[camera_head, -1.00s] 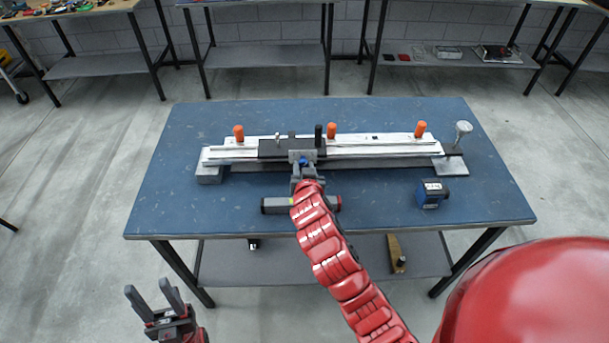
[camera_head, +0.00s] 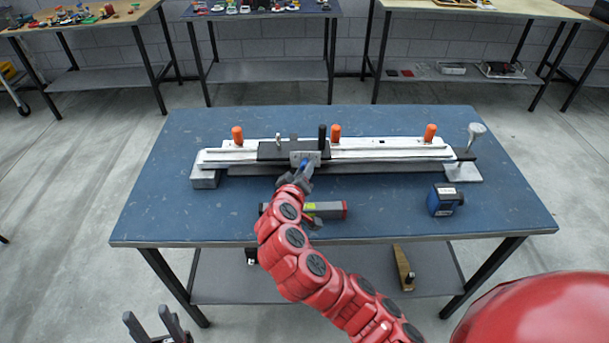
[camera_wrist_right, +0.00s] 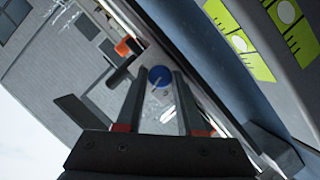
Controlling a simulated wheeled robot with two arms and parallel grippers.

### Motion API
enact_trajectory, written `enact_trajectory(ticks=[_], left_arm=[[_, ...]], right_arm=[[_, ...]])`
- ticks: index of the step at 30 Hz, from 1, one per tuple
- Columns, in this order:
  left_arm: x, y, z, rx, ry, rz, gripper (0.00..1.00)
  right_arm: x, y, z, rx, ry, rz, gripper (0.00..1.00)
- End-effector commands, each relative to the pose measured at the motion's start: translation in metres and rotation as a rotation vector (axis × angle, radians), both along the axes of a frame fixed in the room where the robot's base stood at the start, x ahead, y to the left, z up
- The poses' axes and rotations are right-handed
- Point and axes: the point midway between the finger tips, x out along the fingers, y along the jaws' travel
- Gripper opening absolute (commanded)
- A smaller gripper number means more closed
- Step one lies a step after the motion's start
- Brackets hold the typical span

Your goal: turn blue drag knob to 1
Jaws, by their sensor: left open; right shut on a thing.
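The blue drag knob (camera_head: 304,162) sits on the front of the grey plate of the black carriage (camera_head: 283,151), which rides on the long white rail. It also shows as a round blue disc in the right wrist view (camera_wrist_right: 160,76). My right gripper (camera_head: 301,171) is shut on the knob, its fingertips on either side of it. They partly hide the knob in the head view. Any number marks near the knob are too small to read. My left gripper (camera_head: 153,318) is open and empty at the bottom left, in front of the table, partly cut off.
Orange handles (camera_head: 237,135) and a black upright handle (camera_head: 322,137) stand along the rail. A grey bar-shaped tool (camera_head: 328,210) lies just in front, behind my right arm. A blue boxy device (camera_head: 444,200) stands at right. The left tabletop (camera_head: 165,215) is clear.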

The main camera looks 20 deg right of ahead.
Motion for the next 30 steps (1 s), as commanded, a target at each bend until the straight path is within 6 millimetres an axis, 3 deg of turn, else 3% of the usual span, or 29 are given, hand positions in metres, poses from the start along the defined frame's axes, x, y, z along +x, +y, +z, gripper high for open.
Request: enact_trajectory(ticks=[9,25,26,30], left_arm=[[-0.0001,0.0,-0.0087,0.0,0.0,0.0,0.5],[0.0,0.0,-0.0092,0.0,0.0,0.0,0.5],[0.0,0.0,-0.0094,0.0,0.0,0.0,0.5],[-0.0001,0.0,-0.0093,0.0,0.0,0.0,0.5]], right_arm=[[0.0003,0.0016,-0.0017,-0.106,0.031,0.003,0.0],[0.0003,0.001,-0.0012,-0.124,0.037,0.001,0.0],[0.0003,0.001,-0.0012,-0.124,0.037,0.001,0.42],[0.0004,0.0008,-0.0011,-0.124,0.036,0.002,0.66]])
